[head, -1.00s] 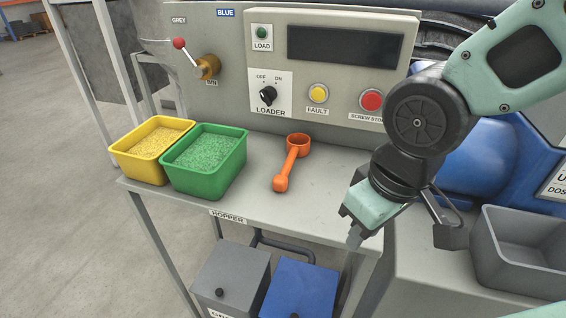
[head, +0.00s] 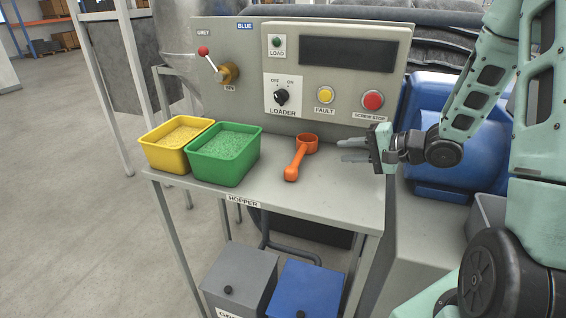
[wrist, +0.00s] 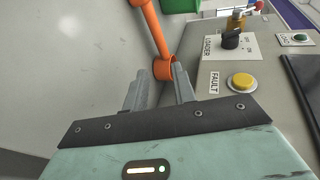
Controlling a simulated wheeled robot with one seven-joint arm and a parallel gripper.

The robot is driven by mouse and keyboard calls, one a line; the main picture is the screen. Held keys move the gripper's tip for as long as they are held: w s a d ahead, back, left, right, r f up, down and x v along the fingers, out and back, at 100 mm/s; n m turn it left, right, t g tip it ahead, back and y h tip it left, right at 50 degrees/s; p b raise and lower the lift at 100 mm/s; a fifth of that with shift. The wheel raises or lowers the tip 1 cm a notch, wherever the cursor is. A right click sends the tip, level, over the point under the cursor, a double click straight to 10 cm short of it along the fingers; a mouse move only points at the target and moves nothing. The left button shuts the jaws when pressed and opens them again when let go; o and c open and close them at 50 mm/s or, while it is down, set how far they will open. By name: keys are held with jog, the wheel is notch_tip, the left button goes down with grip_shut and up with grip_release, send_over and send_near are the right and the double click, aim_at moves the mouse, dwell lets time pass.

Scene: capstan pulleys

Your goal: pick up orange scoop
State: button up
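The orange scoop (head: 299,158) lies on the shelf in front of the control panel, its round cup toward the panel and its handle toward the shelf's front edge. My gripper (head: 341,151) is just right of the scoop's cup, fingers pointing left toward it. In the wrist view the orange scoop (wrist: 154,35) shows ahead of the fingers, its cup close to the tips. My gripper (wrist: 158,78) is open there, with a gap between its two fingers. Nothing is held between them. I cannot tell whether a fingertip touches the cup.
A green bin (head: 224,156) and a yellow bin (head: 176,144) of granules stand left of the scoop. The control panel (head: 345,92) with its knob and buttons rises close behind. The shelf (head: 262,188) is bare around the handle. A grey and a blue hopper stand below.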

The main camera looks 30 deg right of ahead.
aim_at(308, 165)
jog(key=shift+w+a+f, duration=0.1)
jog(key=shift+w+a, duration=0.05)
jog(key=x, duration=0.5)
jog(key=shift+w+a, duration=0.1)
jog(key=shift+p+x, duration=0.4)
jog(key=shift+x, duration=2.75)
grip_shut()
